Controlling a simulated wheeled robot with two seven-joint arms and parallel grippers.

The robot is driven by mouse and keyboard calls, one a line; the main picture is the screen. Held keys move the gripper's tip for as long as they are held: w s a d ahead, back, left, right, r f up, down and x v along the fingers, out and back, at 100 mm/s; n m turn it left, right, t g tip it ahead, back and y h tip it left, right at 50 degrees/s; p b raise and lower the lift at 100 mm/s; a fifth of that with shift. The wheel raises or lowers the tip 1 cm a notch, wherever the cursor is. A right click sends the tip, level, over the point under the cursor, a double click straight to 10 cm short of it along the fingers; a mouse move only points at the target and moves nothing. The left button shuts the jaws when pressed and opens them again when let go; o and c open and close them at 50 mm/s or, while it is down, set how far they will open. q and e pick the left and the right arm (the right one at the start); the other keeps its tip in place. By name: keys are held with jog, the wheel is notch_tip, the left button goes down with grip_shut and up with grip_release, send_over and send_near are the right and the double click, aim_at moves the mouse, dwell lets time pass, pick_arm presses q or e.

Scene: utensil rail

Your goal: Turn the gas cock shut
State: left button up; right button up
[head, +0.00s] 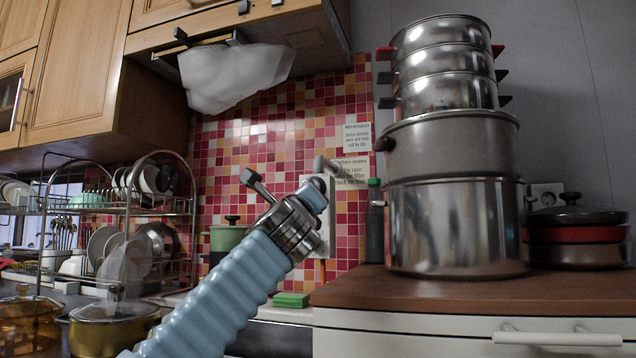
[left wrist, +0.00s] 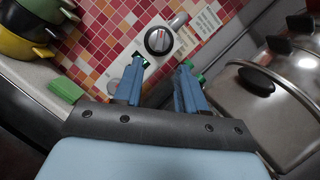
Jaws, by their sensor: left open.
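The gas cock (left wrist: 158,41) is a round dark knob with a pale ring and a light bar across its face, on a white plate (left wrist: 126,72) on the tiled wall. In the head view part of the plate (head: 329,232) shows, but my left gripper hides the knob. My left gripper (head: 318,188) is in front of the plate. In the left wrist view its two blue fingers (left wrist: 162,68) are apart with nothing between them, and the knob lies beyond the tips, apart from them in the picture. My right gripper is not in view.
A tall stack of steel pots (head: 455,225) stands on the brown counter (head: 420,288) to the right. A green-capped bottle (head: 375,225) stands beside the plate. A green sponge (head: 291,300) lies below. A dish rack (head: 125,207) and a gold pot (head: 110,332) are on the left.

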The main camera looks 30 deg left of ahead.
pick_arm(q)
jog(key=p+x, duration=0.6)
jog(key=x, duration=0.4)
grip_shut()
